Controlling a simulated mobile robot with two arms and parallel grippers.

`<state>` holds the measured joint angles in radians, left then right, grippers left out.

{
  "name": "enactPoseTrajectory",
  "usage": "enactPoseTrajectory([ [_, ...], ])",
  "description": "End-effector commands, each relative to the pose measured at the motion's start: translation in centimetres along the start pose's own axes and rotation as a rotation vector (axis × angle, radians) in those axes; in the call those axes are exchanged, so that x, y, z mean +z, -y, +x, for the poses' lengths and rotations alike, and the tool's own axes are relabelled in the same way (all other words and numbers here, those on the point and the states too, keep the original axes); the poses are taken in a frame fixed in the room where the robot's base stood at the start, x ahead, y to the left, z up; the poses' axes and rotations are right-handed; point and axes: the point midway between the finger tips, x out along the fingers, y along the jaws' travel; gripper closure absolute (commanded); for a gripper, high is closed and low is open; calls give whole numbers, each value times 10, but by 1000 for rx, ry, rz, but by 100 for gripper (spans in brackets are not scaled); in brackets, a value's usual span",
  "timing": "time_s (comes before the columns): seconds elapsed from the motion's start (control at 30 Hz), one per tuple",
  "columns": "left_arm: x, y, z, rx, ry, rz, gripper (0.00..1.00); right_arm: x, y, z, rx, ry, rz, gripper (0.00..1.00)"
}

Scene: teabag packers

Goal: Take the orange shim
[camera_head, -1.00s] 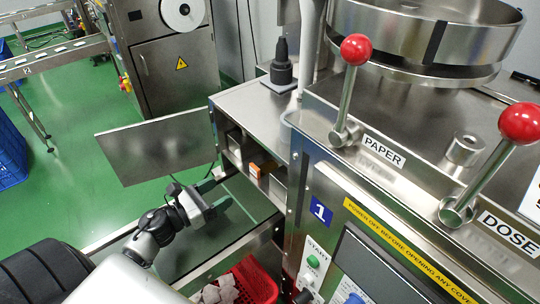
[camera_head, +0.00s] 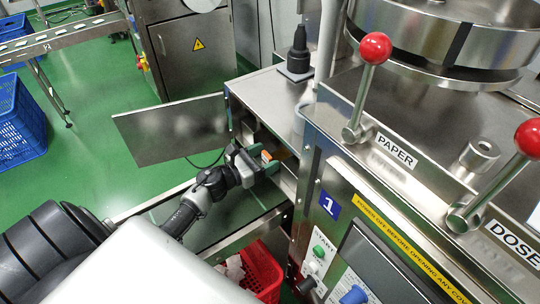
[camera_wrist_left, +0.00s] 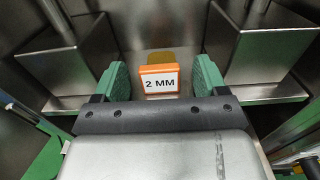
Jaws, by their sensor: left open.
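The orange shim (camera_wrist_left: 160,78) carries a white "2 MM" label and stands inside the open cabinet of the machine. In the left wrist view it sits between the two green fingers of my left gripper (camera_wrist_left: 158,84), with a gap on each side. In the head view the shim (camera_head: 266,156) is a small orange spot at the tips of my left gripper (camera_head: 260,161), which reaches into the cabinet opening. The left gripper is open and empty. My right gripper is not in view.
Metal blocks stand left (camera_wrist_left: 72,55) and right (camera_wrist_left: 258,48) of the shim, close outside the fingers. The open cabinet door (camera_head: 175,133) is left of the arm. A red crate (camera_head: 262,270) stands below, and a blue crate (camera_head: 20,125) far left.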

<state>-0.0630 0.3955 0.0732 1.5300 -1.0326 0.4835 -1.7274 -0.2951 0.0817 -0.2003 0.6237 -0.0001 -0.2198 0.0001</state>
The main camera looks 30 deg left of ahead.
Motion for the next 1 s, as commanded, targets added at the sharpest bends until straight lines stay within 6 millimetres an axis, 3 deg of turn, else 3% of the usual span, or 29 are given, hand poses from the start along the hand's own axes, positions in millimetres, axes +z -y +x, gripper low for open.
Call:
enactPoseTrajectory([
  [0.23,0,0,2,1,0,0,28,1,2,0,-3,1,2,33],
  [0.6,0,0,2,1,0,0,81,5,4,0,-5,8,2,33],
  [1.0,12,-1,2,1,-1,4,81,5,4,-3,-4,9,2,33],
])
